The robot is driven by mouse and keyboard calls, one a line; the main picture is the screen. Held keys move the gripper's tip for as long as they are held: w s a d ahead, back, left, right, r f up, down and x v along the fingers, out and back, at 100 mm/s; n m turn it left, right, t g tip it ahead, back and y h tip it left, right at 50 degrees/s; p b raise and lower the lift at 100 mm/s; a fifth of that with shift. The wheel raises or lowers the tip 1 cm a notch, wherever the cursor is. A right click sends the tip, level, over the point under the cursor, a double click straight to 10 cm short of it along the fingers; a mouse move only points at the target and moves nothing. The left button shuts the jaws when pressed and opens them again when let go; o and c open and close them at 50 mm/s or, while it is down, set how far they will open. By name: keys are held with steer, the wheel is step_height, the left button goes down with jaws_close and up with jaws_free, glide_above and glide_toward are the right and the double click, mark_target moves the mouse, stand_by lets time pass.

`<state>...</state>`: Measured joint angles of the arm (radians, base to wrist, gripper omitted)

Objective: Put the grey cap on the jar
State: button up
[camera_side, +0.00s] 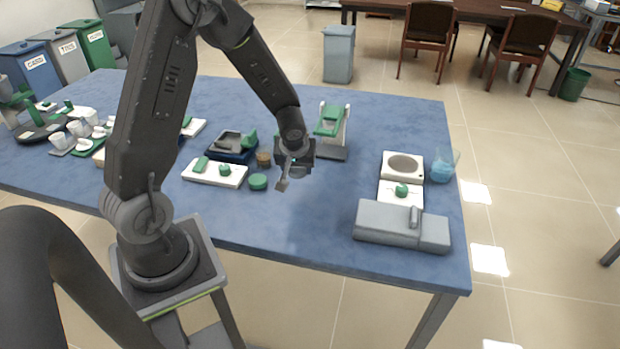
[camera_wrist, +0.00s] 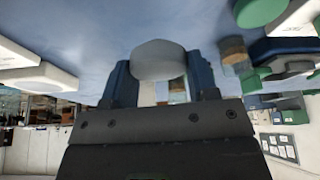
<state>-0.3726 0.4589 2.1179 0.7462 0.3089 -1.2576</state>
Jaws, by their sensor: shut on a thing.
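My gripper (camera_side: 291,173) is over the blue table and shut on a pale grey, round cap (camera_wrist: 159,60), seen between the two fingers in the wrist view. In the side view the cap is small and hard to tell from the fingers. A small brown jar-like thing (camera_side: 263,159) stands on the table just left of my gripper. In the wrist view a brown, see-through thing (camera_wrist: 234,50), likely the same jar, is right of the fingers, apart from the cap. The jar's opening is not clear.
A green round piece (camera_side: 258,182) lies left of my gripper. A white board with green items (camera_side: 214,173) and a dark blue tray (camera_side: 233,152) are farther left. A green-and-white stand (camera_side: 332,130) is behind. The table in front and right is clear up to the grey box (camera_side: 400,228).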

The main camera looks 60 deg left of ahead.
steer(key=s+a+r, duration=0.4)
steer(key=s+a, duration=0.1)
steer(key=w+a+r, duration=0.4)
steer(key=w+a, duration=0.8)
steer(key=w, duration=0.4)
steer(key=shift+f, duration=2.35)
steer(key=shift+f, duration=0.45)
